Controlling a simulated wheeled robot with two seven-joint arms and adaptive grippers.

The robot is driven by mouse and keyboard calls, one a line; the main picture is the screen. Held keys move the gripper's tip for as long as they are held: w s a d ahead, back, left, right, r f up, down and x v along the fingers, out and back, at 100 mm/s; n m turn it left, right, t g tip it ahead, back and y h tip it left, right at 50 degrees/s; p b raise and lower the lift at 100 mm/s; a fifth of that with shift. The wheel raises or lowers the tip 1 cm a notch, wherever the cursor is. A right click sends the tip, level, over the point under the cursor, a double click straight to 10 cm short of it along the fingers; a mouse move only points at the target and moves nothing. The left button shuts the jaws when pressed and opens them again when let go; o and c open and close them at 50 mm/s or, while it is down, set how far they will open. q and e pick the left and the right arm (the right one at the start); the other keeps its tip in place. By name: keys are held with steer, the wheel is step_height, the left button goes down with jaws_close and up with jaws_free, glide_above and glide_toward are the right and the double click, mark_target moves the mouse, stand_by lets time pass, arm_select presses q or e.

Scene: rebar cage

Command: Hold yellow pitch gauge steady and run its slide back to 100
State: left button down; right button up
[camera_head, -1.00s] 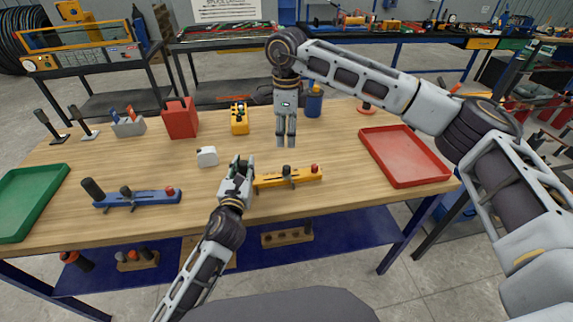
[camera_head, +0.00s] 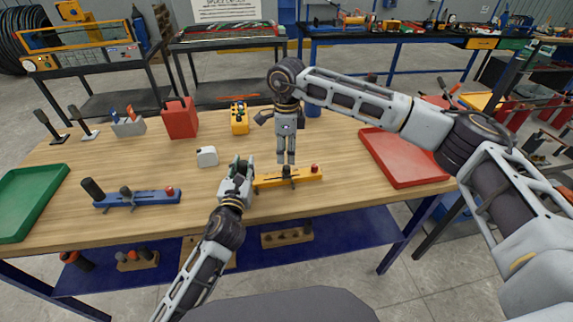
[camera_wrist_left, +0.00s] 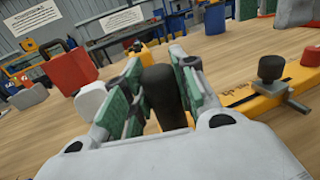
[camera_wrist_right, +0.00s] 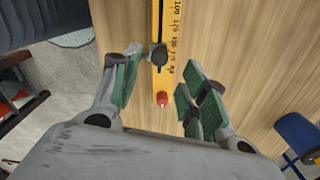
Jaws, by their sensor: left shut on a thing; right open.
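The yellow pitch gauge (camera_head: 305,177) lies on the wooden table in front of me, with a red knob (camera_head: 314,168) at its right end. My left gripper (camera_head: 241,168) is shut on the gauge's black upright handle (camera_wrist_left: 160,92) at its left end. The gauge's slide, with a dark knob (camera_wrist_right: 159,55), sits partway along the bar, near the high end of the printed scale. My right gripper (camera_head: 286,160) is open and points down above the slide. In the right wrist view the slide knob and the red knob (camera_wrist_right: 162,98) show between and beyond its fingers, apart from them.
A blue gauge (camera_head: 140,198) of the same shape lies to the left. A green tray (camera_head: 28,200) is at the far left and a red tray (camera_head: 402,158) at the right. A white block (camera_head: 207,156), a yellow case (camera_head: 239,120) and a red container (camera_head: 180,120) stand behind.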

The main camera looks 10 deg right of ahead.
mark_target(287, 167)
steer(key=shift+f, duration=2.85)
steer(key=shift+c, duration=0.3)
jaws_close()
